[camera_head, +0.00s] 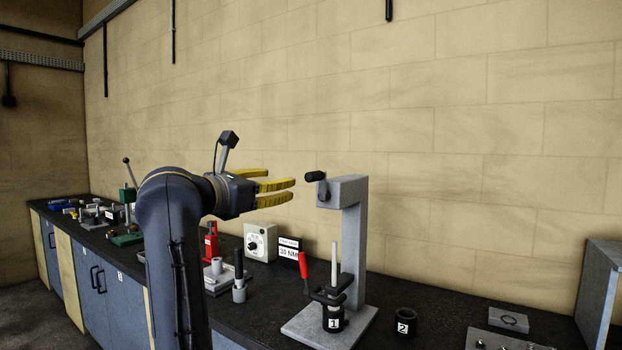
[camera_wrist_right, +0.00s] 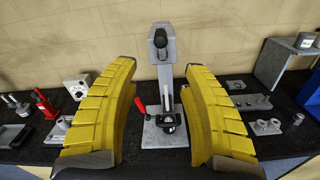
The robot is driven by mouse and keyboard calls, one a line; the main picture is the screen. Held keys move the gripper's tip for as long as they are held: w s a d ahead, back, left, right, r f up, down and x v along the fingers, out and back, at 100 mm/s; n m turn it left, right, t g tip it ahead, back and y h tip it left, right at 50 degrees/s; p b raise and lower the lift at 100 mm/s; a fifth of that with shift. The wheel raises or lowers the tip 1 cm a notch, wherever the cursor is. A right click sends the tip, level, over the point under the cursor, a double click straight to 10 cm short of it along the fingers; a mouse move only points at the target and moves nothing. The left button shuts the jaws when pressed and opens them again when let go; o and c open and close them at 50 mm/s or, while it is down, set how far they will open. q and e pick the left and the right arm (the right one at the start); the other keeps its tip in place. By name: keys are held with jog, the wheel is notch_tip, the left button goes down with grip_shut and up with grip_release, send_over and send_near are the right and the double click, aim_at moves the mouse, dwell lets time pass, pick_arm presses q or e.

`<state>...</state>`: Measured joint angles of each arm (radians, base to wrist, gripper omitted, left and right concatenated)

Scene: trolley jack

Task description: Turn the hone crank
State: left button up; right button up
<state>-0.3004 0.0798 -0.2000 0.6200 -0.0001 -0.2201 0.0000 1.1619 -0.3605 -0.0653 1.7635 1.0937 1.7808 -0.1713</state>
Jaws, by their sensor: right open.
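The hone stand (camera_head: 356,240) is a grey column on a flat plate on the dark bench, with an overhanging head. The hone crank (camera_head: 315,176), with a black handle, sits on the front of that head; the crank also shows in the right wrist view (camera_wrist_right: 160,42). A black cylinder marked 1 (camera_head: 333,318) stands under the head, below a clamp with a red handle (camera_head: 304,268). My right gripper (camera_head: 288,190) is open and empty, its yellow fingers pointing at the crank from the left, apart from it. My left gripper is out of view.
A black cylinder marked 2 (camera_head: 405,321) stands right of the stand. A red bottle jack (camera_head: 211,242), a white dial box (camera_head: 260,241) and a 35 NM sign (camera_head: 289,249) stand to the left. A grey shelf (camera_head: 598,290) is at far right.

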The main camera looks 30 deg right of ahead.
aim_at(315, 177)
jog(key=x, duration=1.6)
jog(key=shift+w+d, duration=0.1)
jog(key=shift+d, duration=0.15)
jog(key=shift+c, duration=0.5)
grip_shut()
jog(key=shift+f, duration=0.1)
